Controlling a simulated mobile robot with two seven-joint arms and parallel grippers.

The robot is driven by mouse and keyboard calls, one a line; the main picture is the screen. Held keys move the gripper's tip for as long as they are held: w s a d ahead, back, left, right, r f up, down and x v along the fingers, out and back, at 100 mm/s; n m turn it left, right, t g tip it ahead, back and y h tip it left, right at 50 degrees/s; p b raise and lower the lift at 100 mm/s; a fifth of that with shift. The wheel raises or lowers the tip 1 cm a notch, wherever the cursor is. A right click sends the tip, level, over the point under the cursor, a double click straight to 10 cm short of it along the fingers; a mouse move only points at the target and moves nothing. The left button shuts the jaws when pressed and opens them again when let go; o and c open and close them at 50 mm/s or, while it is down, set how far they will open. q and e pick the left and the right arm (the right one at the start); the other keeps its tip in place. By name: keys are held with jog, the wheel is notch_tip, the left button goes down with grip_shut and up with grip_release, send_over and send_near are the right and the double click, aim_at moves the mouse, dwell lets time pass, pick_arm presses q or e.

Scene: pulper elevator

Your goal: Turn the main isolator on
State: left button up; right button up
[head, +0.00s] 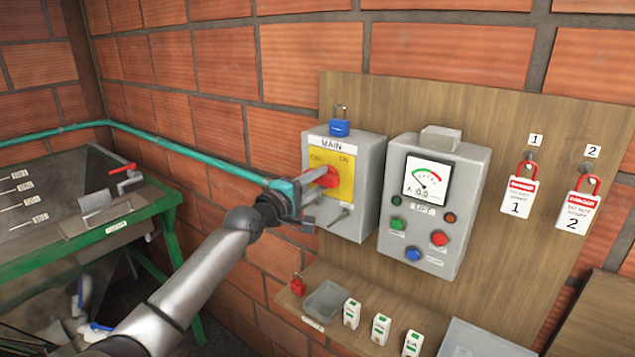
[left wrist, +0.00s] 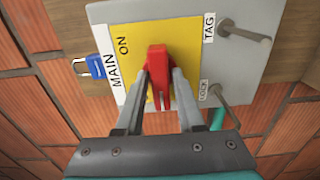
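The main isolator is a grey box (head: 371,190) labelled MAIN on the wooden board, with a yellow plate (head: 346,184) and a red handle (head: 333,177). In the left wrist view the red handle (left wrist: 157,62) lies between the fingers of my left gripper (left wrist: 162,75), which look pressed against both its sides. The ON label (left wrist: 124,46) shows beside the handle; the other position label is hidden there. In the head view my left gripper (head: 322,178) reaches the handle from the left and partly covers it. My right gripper is not in view.
Two pegs project below the yellow plate. The lift control box (head: 473,200) stands close on the right. Red danger tags (head: 519,194) hang further right. A shelf with a grey tray (head: 326,301) is below. A teal pipe (head: 190,155) runs along the brick wall.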

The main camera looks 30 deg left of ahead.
pick_arm(q)
grip_shut()
jog(key=shift+m, duration=0.3)
jog(key=m+b, duration=0.1)
jog(key=m, duration=0.2)
jog(key=shift+m, duration=0.4)
jog(key=m, duration=0.3)
jog(key=shift+m, duration=0.3)
jog(key=m, duration=0.4)
jog(key=shift+m, duration=0.3)
jog(key=m+p, duration=0.1)
jog(key=m, duration=0.4)
jog(key=shift+m, duration=0.3)
jog(key=shift+o, duration=1.9)
grip_release()
